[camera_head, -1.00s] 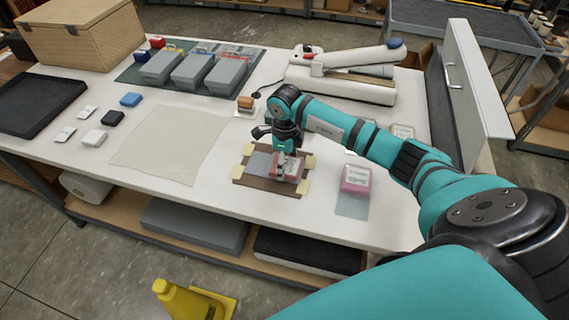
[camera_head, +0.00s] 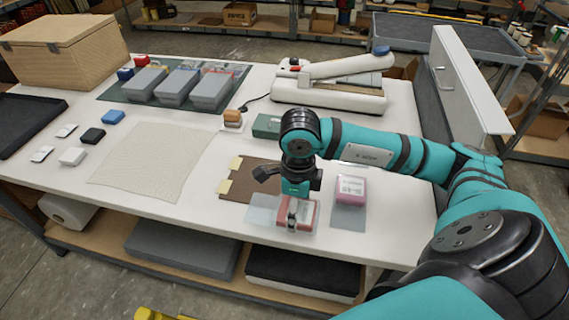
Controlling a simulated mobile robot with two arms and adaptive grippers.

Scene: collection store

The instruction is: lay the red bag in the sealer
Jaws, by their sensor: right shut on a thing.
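My right gripper (camera_head: 293,212) is shut on the red bag (camera_head: 306,212), a clear grey sleeve with a red-edged, pale-labelled block in it. The bag is in front of the brown board (camera_head: 259,182), near the table's front edge; I cannot tell if it touches the table. The gripper hides part of the bag and of the board. The sealer (camera_head: 335,97), a long white machine with a raised arm and a blue knob, stands at the back right of the table. My left gripper is not in view.
A second bag with a pink block (camera_head: 350,190) lies just right of the held one. A small stamp-like block (camera_head: 232,118) and a green box (camera_head: 267,126) stand between the board and the sealer. A pale cloth mat (camera_head: 153,165) lies left. An upright panel (camera_head: 469,85) borders the right side.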

